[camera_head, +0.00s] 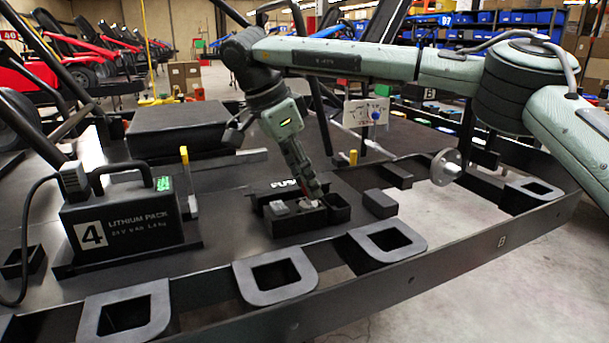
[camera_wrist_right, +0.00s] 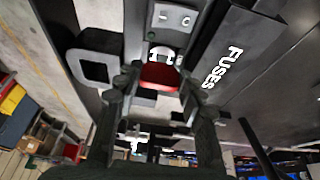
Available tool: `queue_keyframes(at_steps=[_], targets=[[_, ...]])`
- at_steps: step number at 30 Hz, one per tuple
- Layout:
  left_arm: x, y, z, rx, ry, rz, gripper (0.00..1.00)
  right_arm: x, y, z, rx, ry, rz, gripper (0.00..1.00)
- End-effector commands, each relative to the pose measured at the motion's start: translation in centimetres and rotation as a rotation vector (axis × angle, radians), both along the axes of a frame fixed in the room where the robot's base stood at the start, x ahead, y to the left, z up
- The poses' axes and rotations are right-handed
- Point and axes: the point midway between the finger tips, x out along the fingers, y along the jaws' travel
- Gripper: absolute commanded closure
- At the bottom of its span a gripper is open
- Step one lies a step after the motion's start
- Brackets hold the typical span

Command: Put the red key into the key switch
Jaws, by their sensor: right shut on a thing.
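My right gripper (camera_head: 316,192) points down at the small black console in the middle of the kart frame. In the right wrist view its two fingers (camera_wrist_right: 160,88) are shut on the red key (camera_wrist_right: 160,76), one finger at each side. The key switch (camera_wrist_right: 163,53), a pale round metal part on a grey plate with white marks, is directly beyond the key. The key's tip appears to be at or very near the switch; I cannot tell whether it is inside. In the head view the fingers mostly hide the key. My left gripper is not in view.
The fuse box (camera_wrist_right: 229,60) stands close beside the key switch. A lithium pack (camera_head: 125,222) with a handle stands at the left. Black square-holed brackets (camera_head: 275,293) line the front rail. A white tag (camera_head: 366,112) stands behind the console.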

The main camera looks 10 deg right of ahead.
Motion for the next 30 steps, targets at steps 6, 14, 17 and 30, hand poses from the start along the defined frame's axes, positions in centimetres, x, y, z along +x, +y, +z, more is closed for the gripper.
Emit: queue_keyframes(at_steps=[6,14,17,30], targets=[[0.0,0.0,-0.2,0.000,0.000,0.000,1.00,0.0,0.0,-0.6,0.000,0.000,0.000,0.81],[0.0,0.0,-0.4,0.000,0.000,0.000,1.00,0.0,0.0,-1.2,-0.001,0.000,0.000,0.81],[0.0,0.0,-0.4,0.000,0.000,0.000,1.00,0.0,0.0,-1.5,0.000,0.000,0.000,0.81],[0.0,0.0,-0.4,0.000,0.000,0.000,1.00,0.0,0.0,-1.4,0.000,0.000,0.000,0.37]])
